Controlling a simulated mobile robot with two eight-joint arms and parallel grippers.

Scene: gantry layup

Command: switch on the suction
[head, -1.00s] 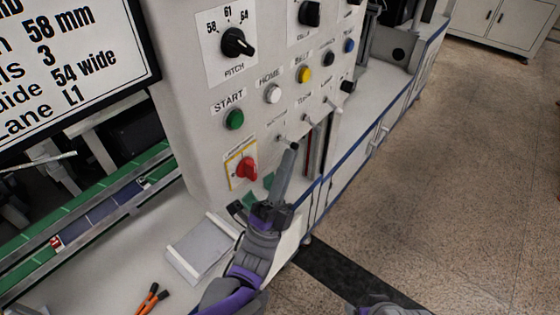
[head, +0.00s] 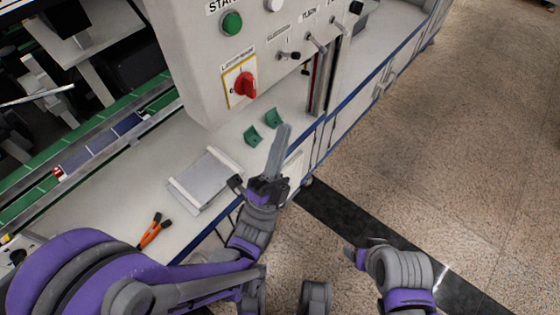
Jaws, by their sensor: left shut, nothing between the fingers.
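The suction switch (head: 289,55) is a small toggle on the white control panel, below its small, slightly blurred label. Its lever tip looks dark; I cannot tell from its tilt whether it is on. My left gripper (head: 283,129) is shut and empty, with its long grey fingers pointing up. It is below the switch in the picture and apart from it, in front of the bench edge. My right gripper (head: 354,254) is low on the right, over the floor, far from the panel; its fingers are too unclear to judge.
Right of the suction switch are more toggles (head: 316,43). A red rotary switch (head: 245,86) and green start button (head: 232,23) are to its left. Green brackets (head: 272,118), a grey tray (head: 205,180) and orange-handled pliers (head: 152,232) lie on the bench. The floor at right is clear.

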